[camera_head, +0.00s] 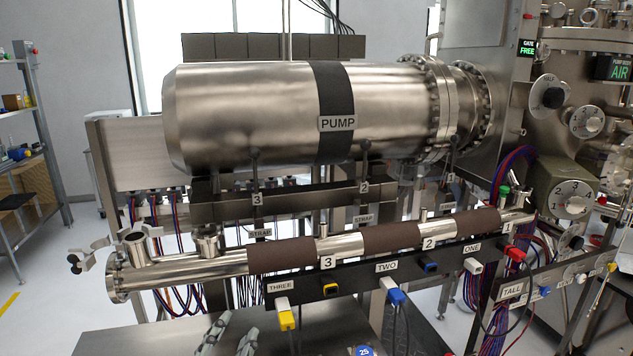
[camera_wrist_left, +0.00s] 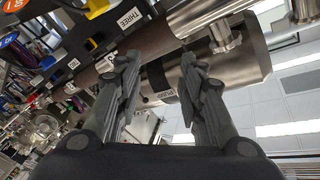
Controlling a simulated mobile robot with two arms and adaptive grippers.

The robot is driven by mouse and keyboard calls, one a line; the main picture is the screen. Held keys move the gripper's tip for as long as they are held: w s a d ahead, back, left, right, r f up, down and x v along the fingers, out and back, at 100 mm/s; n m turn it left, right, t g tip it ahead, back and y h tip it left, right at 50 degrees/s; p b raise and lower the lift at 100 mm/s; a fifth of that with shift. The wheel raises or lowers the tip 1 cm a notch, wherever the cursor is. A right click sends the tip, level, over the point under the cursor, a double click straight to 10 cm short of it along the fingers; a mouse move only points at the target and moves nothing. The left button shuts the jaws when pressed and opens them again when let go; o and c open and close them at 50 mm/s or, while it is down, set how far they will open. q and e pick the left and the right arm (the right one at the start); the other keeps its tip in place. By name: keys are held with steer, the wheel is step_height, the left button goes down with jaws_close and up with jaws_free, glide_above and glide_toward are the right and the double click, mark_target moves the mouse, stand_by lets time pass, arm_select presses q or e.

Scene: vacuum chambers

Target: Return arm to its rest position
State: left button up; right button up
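My left gripper (camera_head: 238,326) shows at the bottom edge of the head view, only its grey fingers in sight, in front of and below the pipe. In the left wrist view my left gripper (camera_wrist_left: 159,62) is open, its two fingers apart with nothing between them. Beyond the fingers, the wrist view shows the brown-wrapped pipe (camera_wrist_left: 140,47) and the metal pump (camera_wrist_left: 245,65). My right gripper is in neither view.
The pump (camera_head: 240,105) lies above the pipe with brown sleeves (camera_head: 283,254). A black panel (camera_head: 350,279) holds yellow (camera_head: 287,320), blue (camera_head: 397,297) and white (camera_head: 473,266) plugs with hanging cables. Shelving (camera_head: 40,130) stands far left; floor at left is open.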

arm_select(q)
steer(key=s+a+f+n+g+y, duration=0.1)
steer(key=s+a+f+n+g, duration=0.15)
steer(key=s+f+g, duration=0.4)
steer(key=s+a+f+n+g+y, duration=0.1)
steer(key=s+a+f+n, duration=0.15)
steer(key=f, duration=0.75)
steer(key=s+a+f+n+g, duration=0.1)
steer(key=s+f+g, duration=0.35)
steer(key=s, duration=0.35)
steer(key=s+f+n+g, duration=0.1)
steer(key=s+f+g, duration=0.2)
steer(key=s+f, duration=0.35)
steer(key=s+f+g, duration=0.1)
steer(key=s+f, duration=0.1)
steer(key=f, duration=1.1)
steer(key=s+f, duration=0.2)
steer(key=f, duration=1.1)
steer(key=s+a+f+g, duration=0.1)
steer(key=s+a+f, duration=0.2)
steer(key=s+f, duration=1.1)
steer(key=shift+s+f+m, duration=0.2)
steer(key=shift+s+m, duration=0.2)
steer(key=shift+s, duration=0.55)
